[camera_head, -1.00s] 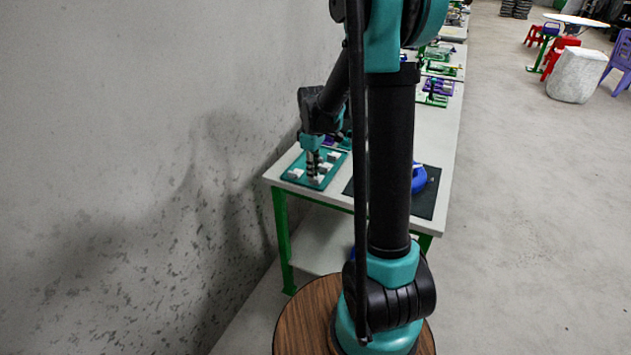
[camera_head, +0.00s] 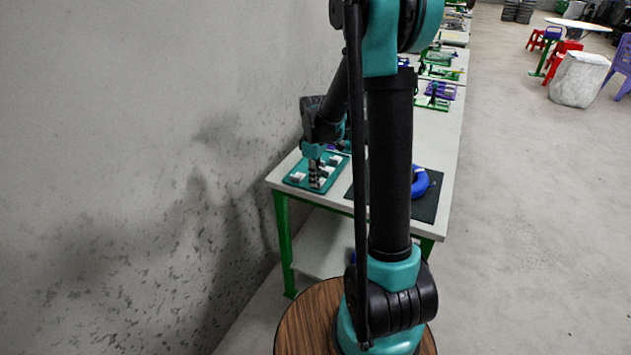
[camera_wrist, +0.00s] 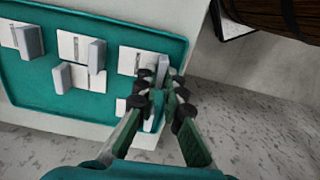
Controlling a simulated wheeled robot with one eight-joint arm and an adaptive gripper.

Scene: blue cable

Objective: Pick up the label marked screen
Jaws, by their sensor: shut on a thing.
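A teal tray (camera_wrist: 60,88) lies near the end of the white table and holds several white labels with grey upright blocks. It also shows in the head view (camera_head: 294,182). My gripper (camera_wrist: 162,97) is over the tray's lower right part in the wrist view. Its fingers are shut on a grey-and-white label (camera_wrist: 161,68), which they partly cover. Other labels stand apart from it, at the upper left (camera_wrist: 28,41), upper middle (camera_wrist: 82,50) and middle left (camera_wrist: 63,78). No lettering can be read. In the head view my gripper (camera_head: 315,184) points down onto the tray.
The white table (camera_head: 447,150) runs away along a wall (camera_head: 150,150). A blue cable coil (camera_head: 420,182) lies on a black mat (camera_head: 427,207) to the right of the tray. More trays (camera_head: 440,90) stand farther back.

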